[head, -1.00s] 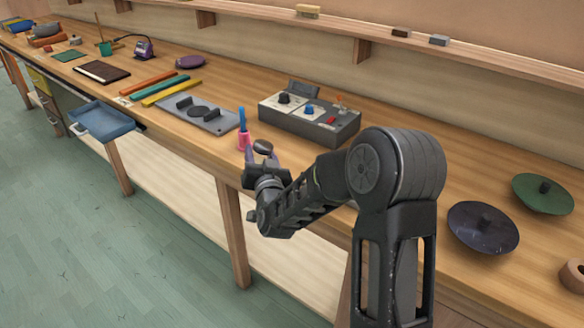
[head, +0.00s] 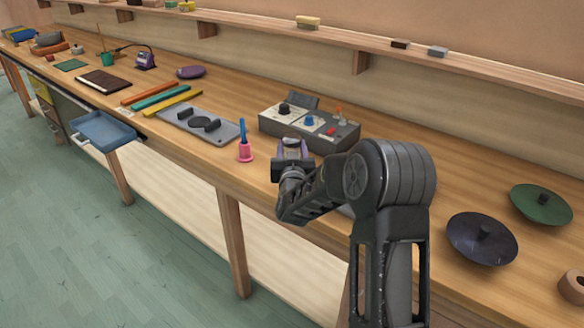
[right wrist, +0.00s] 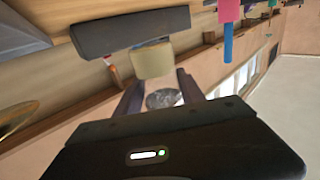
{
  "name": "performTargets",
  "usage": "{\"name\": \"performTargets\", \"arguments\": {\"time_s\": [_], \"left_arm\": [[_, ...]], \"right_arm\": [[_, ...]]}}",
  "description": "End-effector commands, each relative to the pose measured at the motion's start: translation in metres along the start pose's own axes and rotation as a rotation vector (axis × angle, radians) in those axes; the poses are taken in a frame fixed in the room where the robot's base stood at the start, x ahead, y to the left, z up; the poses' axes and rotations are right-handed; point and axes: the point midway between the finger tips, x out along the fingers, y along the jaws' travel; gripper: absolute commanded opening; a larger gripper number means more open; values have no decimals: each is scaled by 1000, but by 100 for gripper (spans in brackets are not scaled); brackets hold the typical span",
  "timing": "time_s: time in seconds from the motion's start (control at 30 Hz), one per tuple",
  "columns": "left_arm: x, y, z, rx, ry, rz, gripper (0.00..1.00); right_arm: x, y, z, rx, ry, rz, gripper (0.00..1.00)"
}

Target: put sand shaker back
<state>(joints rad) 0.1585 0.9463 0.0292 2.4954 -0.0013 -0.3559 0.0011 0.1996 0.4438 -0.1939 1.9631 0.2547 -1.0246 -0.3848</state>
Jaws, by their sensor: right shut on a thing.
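My right gripper (head: 292,153) is just right of the pink bell-like piece, in front of the grey knob box. In the right wrist view the fingers (right wrist: 161,98) close around a grey, speckled round end of the sand shaker (right wrist: 164,99). The fingers and wrist hide most of it. My left gripper is not in view.
The grey knob box (head: 308,125) stands behind the gripper. The pink piece with a blue handle (head: 244,149) stands near the bench's front edge. A grey plate (head: 180,118) lies left.

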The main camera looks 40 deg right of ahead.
Motion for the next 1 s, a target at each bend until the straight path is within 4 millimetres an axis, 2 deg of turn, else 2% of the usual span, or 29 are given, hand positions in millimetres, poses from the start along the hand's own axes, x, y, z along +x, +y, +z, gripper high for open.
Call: {"name": "performTargets", "arguments": {"time_s": [0.13, 0.47, 0.77, 1.0], "left_arm": [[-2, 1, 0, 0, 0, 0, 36], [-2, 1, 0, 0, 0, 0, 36], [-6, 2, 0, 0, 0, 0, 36], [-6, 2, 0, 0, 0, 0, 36]], "right_arm": [[0, 0, 16, 1, 2, 0, 0], [0, 0, 20, 1, 3, 0, 0], [0, 0, 54, 2, 1, 0, 0], [0, 0, 56, 3, 3, 0, 0]]}}
